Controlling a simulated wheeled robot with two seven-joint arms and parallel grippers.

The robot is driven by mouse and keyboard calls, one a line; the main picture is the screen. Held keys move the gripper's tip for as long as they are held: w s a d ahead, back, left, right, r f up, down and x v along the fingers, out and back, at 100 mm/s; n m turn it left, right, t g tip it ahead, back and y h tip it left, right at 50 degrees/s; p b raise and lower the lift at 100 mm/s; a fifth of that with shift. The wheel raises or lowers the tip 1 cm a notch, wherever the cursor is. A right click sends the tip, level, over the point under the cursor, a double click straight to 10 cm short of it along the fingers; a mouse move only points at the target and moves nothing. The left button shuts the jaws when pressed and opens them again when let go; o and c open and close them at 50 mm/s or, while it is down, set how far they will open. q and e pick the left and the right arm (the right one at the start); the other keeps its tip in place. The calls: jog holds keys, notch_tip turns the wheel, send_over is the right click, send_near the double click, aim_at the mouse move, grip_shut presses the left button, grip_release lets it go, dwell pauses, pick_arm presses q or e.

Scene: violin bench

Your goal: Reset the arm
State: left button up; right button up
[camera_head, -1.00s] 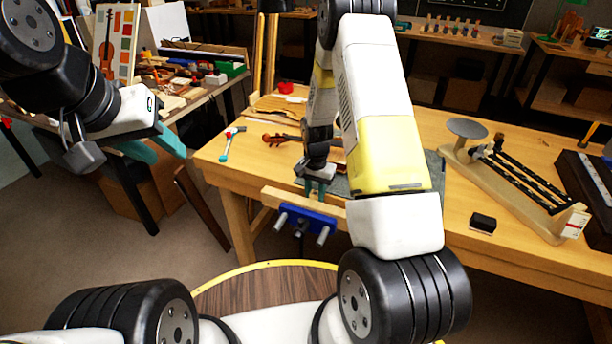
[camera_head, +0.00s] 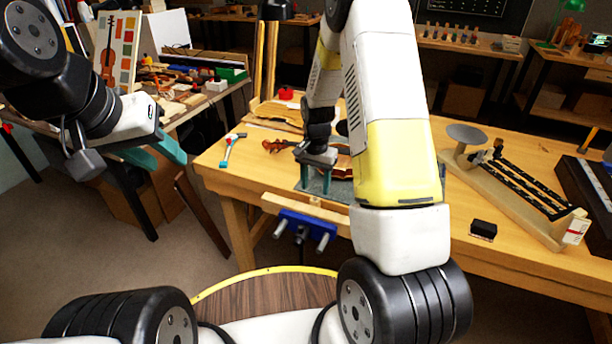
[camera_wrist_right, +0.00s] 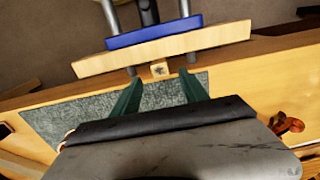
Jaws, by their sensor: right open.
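My right gripper (camera_head: 316,178) is open, with its two green fingers apart above the grey mat (camera_head: 343,187) near the bench's front edge. In the right wrist view the fingers (camera_wrist_right: 160,80) hold nothing. A small wooden block (camera_wrist_right: 160,70) sits beyond the fingertips, beside the vise's wooden jaw (camera_wrist_right: 165,50); the block also shows in the head view (camera_head: 315,201). My left gripper (camera_head: 155,152) hangs in the air at the left, its teal fingers apart and empty.
The blue vise (camera_head: 308,224) juts from the bench front. A violin (camera_head: 284,146) lies behind my right gripper, partly hidden. A hammer-like tool (camera_head: 231,148) lies to its left. A black block (camera_head: 483,229) and a wooden fixture (camera_head: 515,200) stand at right.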

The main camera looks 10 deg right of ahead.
jog(key=shift+r, duration=0.15)
jog(key=s+a+r+n+t+y, duration=0.1)
jog(key=s+r, duration=0.3)
jog(key=r, duration=0.6)
jog(key=s+r+n+t, duration=0.2)
jog(key=s+r, duration=0.1)
jog(key=r, duration=0.6)
jog(key=s+r+n+t, duration=0.1)
jog(key=s+r+n, duration=0.1)
jog(key=s+r, duration=0.3)
jog(key=s+a+r+n+t+y, duration=0.1)
jog(key=s+r, duration=0.5)
jog(key=s, duration=0.6)
jog(key=shift+s+n+t, duration=0.15)
jog(key=shift+n+t, duration=0.45)
jog(key=shift+n, duration=0.1)
jog(key=shift+a, duration=0.1)
